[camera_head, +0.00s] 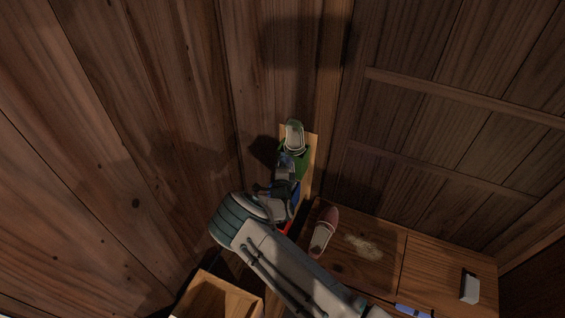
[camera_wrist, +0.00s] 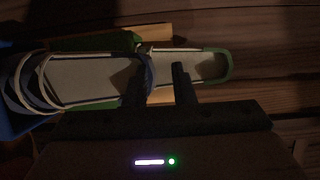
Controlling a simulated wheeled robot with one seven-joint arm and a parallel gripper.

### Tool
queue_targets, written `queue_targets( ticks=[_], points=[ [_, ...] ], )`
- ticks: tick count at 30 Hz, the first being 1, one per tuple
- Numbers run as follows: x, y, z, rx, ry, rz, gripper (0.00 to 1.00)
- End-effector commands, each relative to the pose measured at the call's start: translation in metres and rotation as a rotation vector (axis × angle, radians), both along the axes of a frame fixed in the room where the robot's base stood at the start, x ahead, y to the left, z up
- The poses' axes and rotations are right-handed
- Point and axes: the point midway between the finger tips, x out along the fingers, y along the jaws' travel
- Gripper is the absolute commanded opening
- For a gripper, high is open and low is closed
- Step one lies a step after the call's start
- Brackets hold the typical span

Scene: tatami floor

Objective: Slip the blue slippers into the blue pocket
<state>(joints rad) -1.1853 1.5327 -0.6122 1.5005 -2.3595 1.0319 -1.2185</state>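A blue slipper (camera_wrist: 80,80) with pale straps and a grey sole lies lengthwise in the wrist view, strap end at left and heel at right. The blue pocket (camera_wrist: 14,124) shows at the left edge behind the strap end; I cannot tell whether the toe is inside it. In the head view the blue pocket (camera_head: 295,192) is on a wooden board, mostly hidden by my arm. My gripper (camera_wrist: 162,82) is at the slipper's heel, with its fingers apart. One finger overlaps the heel edge and the other stands clear of it.
A green slipper (camera_head: 294,136) sits in the green pocket (camera_head: 303,163) above. A pink slipper (camera_head: 323,232), a white block (camera_head: 469,287) and a small blue object (camera_head: 411,310) lie on the wooden cabinet top (camera_head: 385,270). An open wooden box (camera_head: 222,296) stands below. Plank walls are close.

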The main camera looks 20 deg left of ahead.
Motion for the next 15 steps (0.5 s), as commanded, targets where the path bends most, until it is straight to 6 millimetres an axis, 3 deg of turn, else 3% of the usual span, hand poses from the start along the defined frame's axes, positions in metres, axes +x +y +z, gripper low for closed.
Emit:
queue_targets(
  ticks=[11, 15],
  points=[
    [-0.002, 0.0, 0.0, 0.0, 0.0, 0.0, 0.31],
    [-0.014, -0.003, 0.0, -0.001, 0.0, 0.001, 0.31]
  ],
)
